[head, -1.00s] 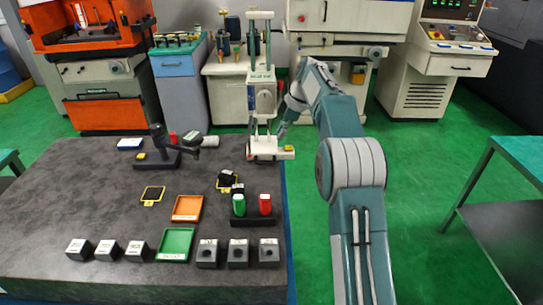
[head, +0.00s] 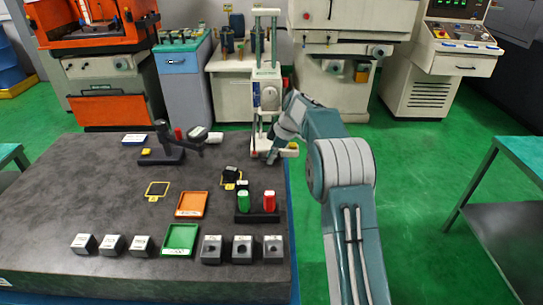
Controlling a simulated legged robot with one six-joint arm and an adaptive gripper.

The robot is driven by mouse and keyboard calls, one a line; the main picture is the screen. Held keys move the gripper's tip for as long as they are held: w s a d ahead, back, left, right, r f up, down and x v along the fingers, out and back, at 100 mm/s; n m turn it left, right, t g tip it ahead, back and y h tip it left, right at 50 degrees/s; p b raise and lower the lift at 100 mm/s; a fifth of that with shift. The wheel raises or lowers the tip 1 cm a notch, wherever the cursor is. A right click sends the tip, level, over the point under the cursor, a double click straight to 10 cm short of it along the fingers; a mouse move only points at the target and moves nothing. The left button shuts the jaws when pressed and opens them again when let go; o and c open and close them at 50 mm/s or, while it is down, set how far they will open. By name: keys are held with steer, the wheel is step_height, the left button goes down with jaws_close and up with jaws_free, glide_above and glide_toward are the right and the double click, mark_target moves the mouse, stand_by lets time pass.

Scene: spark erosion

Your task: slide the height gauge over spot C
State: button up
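The height gauge (head: 267,96) is a tall white stand with two columns and a dial head. It stands upright at the far right corner of the dark granite table (head: 100,205). My gripper (head: 274,154) is low at the right side of its base, close to it or touching. The fingers are small and partly lost against the base, so I cannot tell whether they are open or shut. Two yellow-outlined spots show on the table: an empty one (head: 158,189) and one with a small black block (head: 230,175) on it. Their letters are too small to read.
A black stand with an arm (head: 165,155) is left of the gauge. The table's left part is clear.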

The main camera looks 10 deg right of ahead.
jaws_close()
steer(key=a, duration=0.2)
steer(key=w+a, duration=0.1)
steer(key=a, duration=0.5)
steer(key=shift+w, duration=0.3)
steer(key=shift+d, duration=0.15)
jaws_free()
steer(key=shift+a, duration=0.2)
steer(key=shift+r, duration=0.1)
